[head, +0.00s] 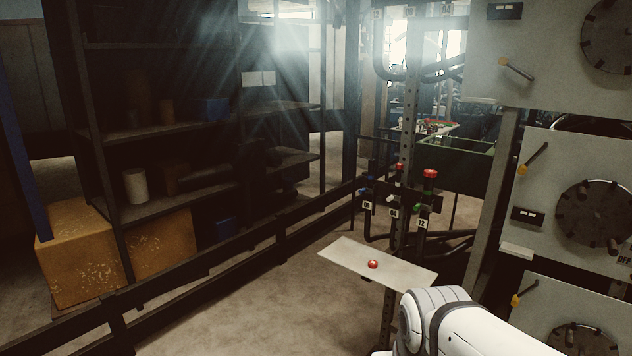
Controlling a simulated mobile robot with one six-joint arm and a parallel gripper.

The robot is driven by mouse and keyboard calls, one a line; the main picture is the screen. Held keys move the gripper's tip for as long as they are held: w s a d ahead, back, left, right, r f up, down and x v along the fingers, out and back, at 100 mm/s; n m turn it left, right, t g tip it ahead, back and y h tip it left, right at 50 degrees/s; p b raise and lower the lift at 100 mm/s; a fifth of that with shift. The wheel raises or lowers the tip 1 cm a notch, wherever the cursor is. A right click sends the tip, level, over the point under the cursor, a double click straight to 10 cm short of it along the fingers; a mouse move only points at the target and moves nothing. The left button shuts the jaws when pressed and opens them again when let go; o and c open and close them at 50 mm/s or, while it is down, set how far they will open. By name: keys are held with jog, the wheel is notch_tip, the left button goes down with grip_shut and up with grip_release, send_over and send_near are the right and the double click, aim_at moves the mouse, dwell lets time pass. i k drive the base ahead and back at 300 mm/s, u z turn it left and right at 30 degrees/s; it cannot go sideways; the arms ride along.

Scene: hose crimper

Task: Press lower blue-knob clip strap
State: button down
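A small group of hose fittings with coloured knobs stands by the perforated upright post (406,130) right of centre. A small blue knob (364,191) shows at the left of this group, above a label reading 08 (368,206). Red knobs (430,174) and a green part (422,208) sit to its right, near labels 04 and 12. The clip straps are too small and dark to make out. My white arm enters at the bottom right, below the fittings. My gripper is out of view.
A pale plate (345,255) with a red button (373,264) lies below the fittings. Grey crimper panels (575,190) with dials and yellow-tipped levers stand at the right. A dark rail (240,245) and shelving (180,205) with boxes fill the left. Bare floor shows between.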

aim_at(365, 188)
jog(key=u, duration=0.5)
jog(key=i, duration=1.45)
jog(key=z, duration=0.4)
jog(key=i, duration=1.2)
jog(key=z, duration=0.95)
